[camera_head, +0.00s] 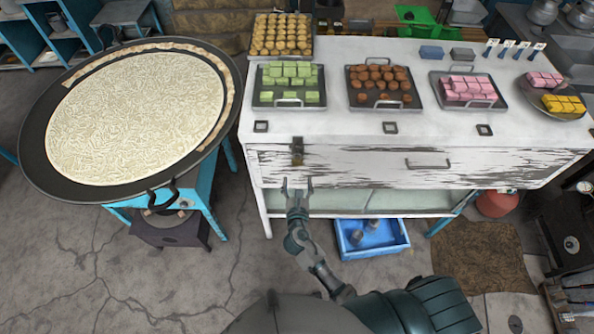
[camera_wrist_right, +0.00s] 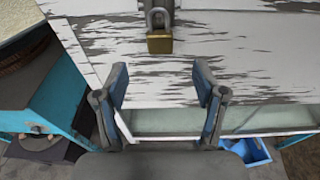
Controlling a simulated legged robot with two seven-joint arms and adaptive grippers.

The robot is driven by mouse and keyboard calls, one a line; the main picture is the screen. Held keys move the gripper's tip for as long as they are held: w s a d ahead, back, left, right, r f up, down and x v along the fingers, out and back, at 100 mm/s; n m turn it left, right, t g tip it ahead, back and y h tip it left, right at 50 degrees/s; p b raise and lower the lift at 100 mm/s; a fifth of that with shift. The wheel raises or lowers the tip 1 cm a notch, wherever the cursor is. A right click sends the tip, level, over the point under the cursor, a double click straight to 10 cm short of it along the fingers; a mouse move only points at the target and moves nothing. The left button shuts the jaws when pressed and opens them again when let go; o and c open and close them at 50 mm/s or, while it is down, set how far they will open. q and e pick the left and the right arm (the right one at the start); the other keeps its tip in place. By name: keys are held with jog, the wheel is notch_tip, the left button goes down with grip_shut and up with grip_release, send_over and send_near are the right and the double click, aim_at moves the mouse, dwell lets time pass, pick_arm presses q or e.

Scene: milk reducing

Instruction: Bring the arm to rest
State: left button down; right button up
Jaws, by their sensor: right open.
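My right gripper (camera_head: 297,184) is in front of the white worn counter (camera_head: 365,165), at its left end. In the right wrist view my right gripper (camera_wrist_right: 162,85) shows its two fingers spread apart with nothing between them. A brass padlock (camera_wrist_right: 159,42) hangs on the counter front just beyond the fingertips, and it also shows in the head view (camera_head: 297,156). I cannot tell how large the gap to the counter is. My left gripper is not in view.
A wide round pan (camera_head: 35,150) of pale shredded food stands on a blue stand (camera_head: 205,195) at left. Trays of green (camera_head: 290,98), brown (camera_head: 384,104) and pink (camera_head: 468,104) sweets sit on the counter. A blue crate (camera_head: 372,252) lies below it.

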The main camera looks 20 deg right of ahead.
jog(key=s+d+f+m+g+y+b, duration=0.1)
jog(key=s+f+m+g, duration=0.4)
jog(key=f, duration=0.8)
jog(key=s+f+m+g+y+b, duration=0.15)
jog(key=s+f+m, duration=0.4)
jog(key=f, duration=0.75)
jog(key=s+d+f+m+g+y, duration=0.1)
jog(key=s+f+m+g, duration=0.15)
jog(key=s+f, duration=0.8)
jog(key=s+d+f+m+g+b, duration=0.1)
jog(key=s+d+f+m, duration=0.3)
jog(key=s+f+m, duration=0.4)
jog(key=s+d+f+m+g+b, duration=0.1)
jog(key=s+d+f+m+g, duration=0.3)
jog(key=s+f+m, duration=0.5)
jog(key=s+f+y, duration=0.1)
jog(key=s, duration=0.7)
jog(key=shift+f+g, duration=0.3)
jog(key=shift+s, duration=0.1)
